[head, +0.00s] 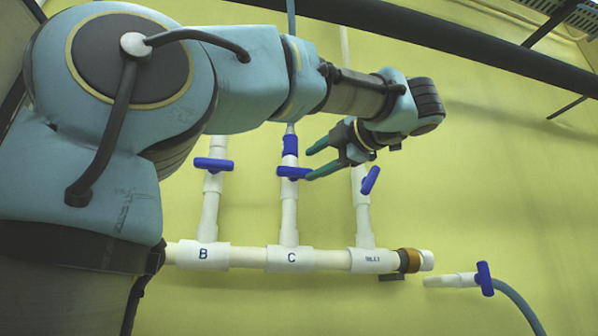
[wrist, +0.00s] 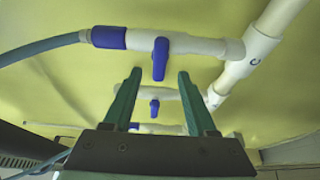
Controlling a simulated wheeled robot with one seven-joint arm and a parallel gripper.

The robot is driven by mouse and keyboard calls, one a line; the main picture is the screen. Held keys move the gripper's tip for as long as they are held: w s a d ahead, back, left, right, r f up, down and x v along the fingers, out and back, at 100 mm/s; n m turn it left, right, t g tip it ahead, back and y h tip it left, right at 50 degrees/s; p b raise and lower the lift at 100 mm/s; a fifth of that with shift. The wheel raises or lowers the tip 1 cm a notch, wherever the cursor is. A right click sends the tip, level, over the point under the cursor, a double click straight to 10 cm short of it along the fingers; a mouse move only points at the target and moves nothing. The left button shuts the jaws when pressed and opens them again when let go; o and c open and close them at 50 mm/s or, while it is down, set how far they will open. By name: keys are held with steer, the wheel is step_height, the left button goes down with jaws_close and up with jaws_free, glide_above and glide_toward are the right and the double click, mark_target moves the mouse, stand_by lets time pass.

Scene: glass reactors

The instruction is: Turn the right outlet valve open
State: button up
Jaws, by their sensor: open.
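The outlet valve on the white pipe marked C has a blue handle (head: 293,172) that lies crosswise to its pipe. In the wrist view this handle (wrist: 160,58) stands just ahead of the fingertips, centred on the gap between them. My gripper (head: 309,163) is open, with its two green fingers pointing at the valve. In the wrist view the fingers (wrist: 159,75) are apart with nothing held. I cannot tell whether a finger touches the handle; in the head view the lower fingertip overlaps its right end.
Left of C, pipe B has a blue crosswise handle (head: 213,164). Right of C, the inlet pipe has a tilted blue handle (head: 371,180). A loose-looking hose end with a blue valve (head: 484,278) is at the lower right. A dark bar (head: 430,35) crosses above.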

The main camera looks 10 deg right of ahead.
mark_target(299, 171)
steer(key=x, duration=0.5)
steer(key=shift+w+a, duration=0.25)
steer(key=shift+w, duration=0.1)
steer(key=shift+c, duration=0.2)
jaws_close()
